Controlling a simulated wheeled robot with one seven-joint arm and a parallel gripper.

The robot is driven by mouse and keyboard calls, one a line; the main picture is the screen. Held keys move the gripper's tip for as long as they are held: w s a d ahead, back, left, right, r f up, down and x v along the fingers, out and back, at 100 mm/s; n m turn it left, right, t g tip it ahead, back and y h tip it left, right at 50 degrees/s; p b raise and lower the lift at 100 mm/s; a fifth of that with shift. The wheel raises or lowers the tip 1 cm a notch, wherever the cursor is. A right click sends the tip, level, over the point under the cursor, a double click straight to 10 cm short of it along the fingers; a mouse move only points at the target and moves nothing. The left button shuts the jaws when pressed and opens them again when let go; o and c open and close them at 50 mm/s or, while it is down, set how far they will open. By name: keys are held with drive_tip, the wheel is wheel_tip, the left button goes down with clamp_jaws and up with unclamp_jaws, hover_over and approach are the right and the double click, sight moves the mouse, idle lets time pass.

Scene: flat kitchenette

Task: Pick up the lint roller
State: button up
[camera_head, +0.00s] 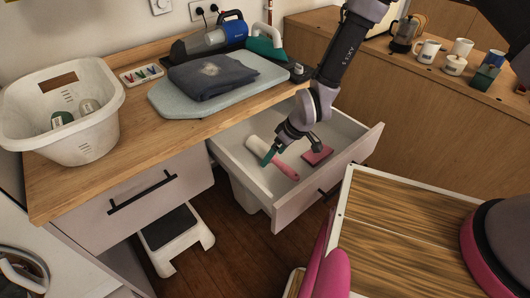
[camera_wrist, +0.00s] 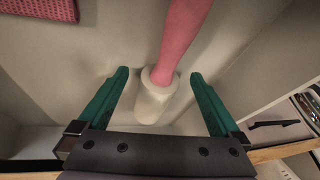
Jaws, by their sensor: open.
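The lint roller (camera_head: 256,146) lies in the open drawer, with a white roll and a pink handle. In the wrist view its white roll (camera_wrist: 152,103) sits between my gripper's two green fingers, and the pink handle runs up out of the picture. My gripper (camera_head: 269,156) is open and reaches down into the drawer at the lint roller. In the wrist view the fingers (camera_wrist: 158,74) stand apart on either side of it, with gaps showing. The wrist view does not show clearly how far the fingertips are above the drawer floor.
The open drawer (camera_head: 240,174) has raised walls around the roller. A pink-red textured pad (camera_head: 318,154) lies in it to the right. On the counter above stand an ironing board (camera_head: 168,99) with a folded dark cloth (camera_head: 212,75) and a white basket (camera_head: 100,125).

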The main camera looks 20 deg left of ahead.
drive_tip(key=shift+f, duration=0.15)
drive_tip(key=shift+a, duration=0.1)
drive_tip(key=c, duration=1.5)
drive_tip(key=shift+c, duration=0.2)
wheel_tip(320, 180, up, 18)
